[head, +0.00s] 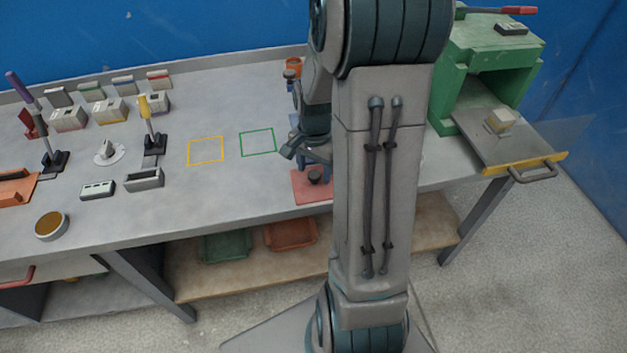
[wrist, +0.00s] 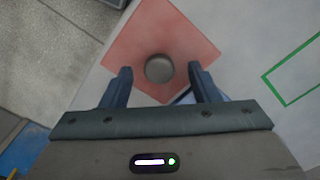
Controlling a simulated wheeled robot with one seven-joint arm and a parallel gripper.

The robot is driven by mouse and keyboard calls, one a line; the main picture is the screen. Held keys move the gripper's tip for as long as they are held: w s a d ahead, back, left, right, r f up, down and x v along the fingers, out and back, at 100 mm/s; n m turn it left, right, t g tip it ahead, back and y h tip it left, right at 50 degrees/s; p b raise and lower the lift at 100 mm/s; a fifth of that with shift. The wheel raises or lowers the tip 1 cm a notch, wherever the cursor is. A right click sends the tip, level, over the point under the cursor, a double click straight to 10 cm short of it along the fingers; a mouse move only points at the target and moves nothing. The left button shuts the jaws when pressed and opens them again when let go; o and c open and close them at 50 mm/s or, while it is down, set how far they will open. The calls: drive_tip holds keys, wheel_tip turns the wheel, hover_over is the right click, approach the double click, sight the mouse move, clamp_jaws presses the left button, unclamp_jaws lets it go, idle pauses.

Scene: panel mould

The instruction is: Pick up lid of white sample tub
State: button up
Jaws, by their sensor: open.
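A small dark grey round piece (head: 314,176) sits on a red square (head: 305,192) near the bench's front edge. In the wrist view the round grey top (wrist: 159,68) lies between the fingertips, with the red square (wrist: 130,45) around it. I cannot tell whether this piece is the tub's lid. My gripper (wrist: 160,70) is open over it, one finger on each side, with no clear contact. In the head view my gripper (head: 308,157) is partly hidden by my arm.
Yellow (head: 206,151) and green (head: 258,142) outlined squares lie empty on the bench. Levers, small boxes and a white round piece (head: 108,153) stand to the left. A green press-like housing (head: 485,65) with a pulled-out tray (head: 505,140) stands at right.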

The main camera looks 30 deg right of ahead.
drive_tip(key=shift+f, duration=0.35)
drive_tip(key=c, duration=1.1)
drive_tip(key=shift+r, duration=0.15)
